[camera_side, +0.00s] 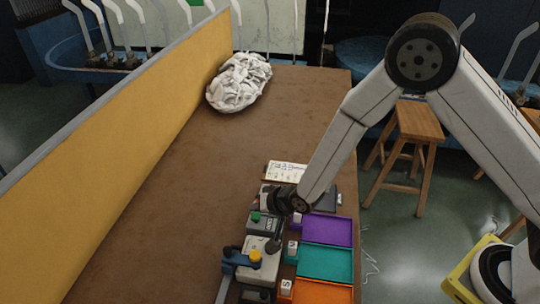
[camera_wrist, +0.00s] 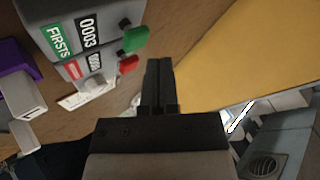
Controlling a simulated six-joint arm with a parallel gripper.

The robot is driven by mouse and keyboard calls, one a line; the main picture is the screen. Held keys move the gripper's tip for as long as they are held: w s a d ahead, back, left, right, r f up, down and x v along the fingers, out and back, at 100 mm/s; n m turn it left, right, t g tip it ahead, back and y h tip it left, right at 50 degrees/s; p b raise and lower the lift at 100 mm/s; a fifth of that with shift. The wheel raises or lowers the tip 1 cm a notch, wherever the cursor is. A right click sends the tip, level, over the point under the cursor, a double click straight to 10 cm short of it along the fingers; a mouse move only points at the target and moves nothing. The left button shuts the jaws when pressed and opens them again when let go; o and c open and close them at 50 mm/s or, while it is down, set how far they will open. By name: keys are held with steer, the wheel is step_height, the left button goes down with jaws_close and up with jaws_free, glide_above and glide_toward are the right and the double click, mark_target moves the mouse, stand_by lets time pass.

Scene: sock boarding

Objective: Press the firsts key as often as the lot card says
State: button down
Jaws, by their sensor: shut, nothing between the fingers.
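The tally counter (camera_wrist: 85,25) fills the upper left of the wrist view, with a FIRSTS label and a display reading 0003. Its green firsts key (camera_wrist: 134,40) stands out beside the display; it also shows in the side view (camera_side: 255,216). A red key (camera_wrist: 128,64) sits by a second display, too blurred to read surely. My gripper (camera_wrist: 159,62) is shut and empty, its tips apart from the green key in the picture. In the side view my wrist hangs over the counter area and hides the fingertips. A white card with writing (camera_side: 286,171), probably the lot card, is unreadable here.
Purple (camera_side: 327,230), teal (camera_side: 326,262) and orange (camera_side: 322,293) trays line the table's right side. A grey machine with a blue lever (camera_side: 240,260) stands in front of the counter. A white sock pile (camera_side: 239,82) lies far back by the yellow partition (camera_side: 130,130). The table's middle is clear.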

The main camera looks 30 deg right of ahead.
mark_target(258, 217)
steer(key=shift+r, duration=2.35)
steer(key=shift+d+r, duration=0.15)
steer(key=shift+d, duration=0.1)
steer(key=s+d+r+n+g+h, duration=0.1)
steer(key=s+d+r+n+g, duration=0.1)
steer(key=s+d, duration=0.7)
steer(key=s+d+r+n+g+h, duration=0.2)
steer(key=s+d+r+g, duration=0.2)
steer(key=s+d, duration=0.5)
step_height(258, 217, up, 2)
steer(key=shift+s+d+r+n, duration=0.1)
steer(key=shift+s+d+n, duration=0.25)
steer(key=shift+d, duration=0.55)
